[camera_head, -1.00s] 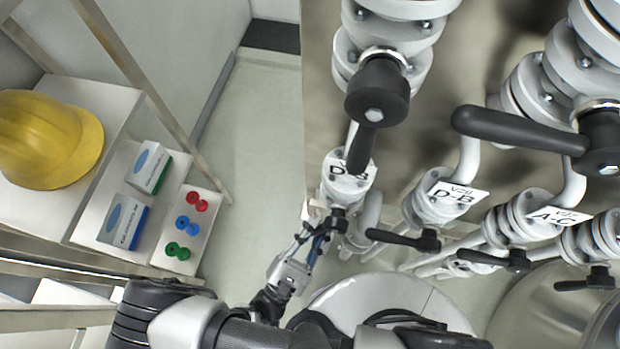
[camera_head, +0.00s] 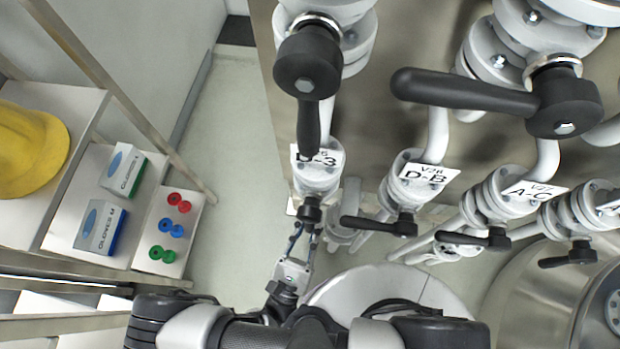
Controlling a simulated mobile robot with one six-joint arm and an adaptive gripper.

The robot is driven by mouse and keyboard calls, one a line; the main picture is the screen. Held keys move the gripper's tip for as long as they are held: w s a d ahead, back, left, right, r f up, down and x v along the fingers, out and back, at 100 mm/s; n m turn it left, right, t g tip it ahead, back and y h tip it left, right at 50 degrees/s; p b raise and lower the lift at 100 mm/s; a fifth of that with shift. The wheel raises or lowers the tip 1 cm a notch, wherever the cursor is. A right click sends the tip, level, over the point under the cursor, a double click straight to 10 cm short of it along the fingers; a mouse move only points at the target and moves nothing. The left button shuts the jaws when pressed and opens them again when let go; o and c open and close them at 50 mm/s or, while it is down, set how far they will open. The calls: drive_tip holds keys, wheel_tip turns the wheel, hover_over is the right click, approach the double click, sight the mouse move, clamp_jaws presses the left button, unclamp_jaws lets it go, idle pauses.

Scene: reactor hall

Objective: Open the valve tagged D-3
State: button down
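The D-3 tag (camera_head: 327,158) is on a grey flanged valve (camera_head: 316,181) left of centre, its lettering partly covered by the black lever of a larger valve above. A small black handle part (camera_head: 309,211) is at the lower end of the D-3 valve. How far its lever extends, and which way, is hard to see. My gripper (camera_head: 303,235) is just below this handle, pointing up the picture. Its two fingers are apart, one on each side below the handle. I cannot tell whether they touch it.
The D-B (camera_head: 430,173) and A-C (camera_head: 535,191) tagged valves with black levers stand to the right. Large levers (camera_head: 470,92) hang above. A shelf at left holds a yellow helmet (camera_head: 28,150), glove boxes (camera_head: 122,170) and coloured items (camera_head: 171,228). Floor (camera_head: 228,150) is clear between.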

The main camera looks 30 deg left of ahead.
drive_tip(key=shift+d+f, duration=0.1)
drive_tip(key=c, duration=1.5)
unclamp_jaws()
drive_tip(key=shift+o, duration=0.2)
drive_tip(key=v, duration=1.2)
drive_tip(key=shift+r, duration=0.25)
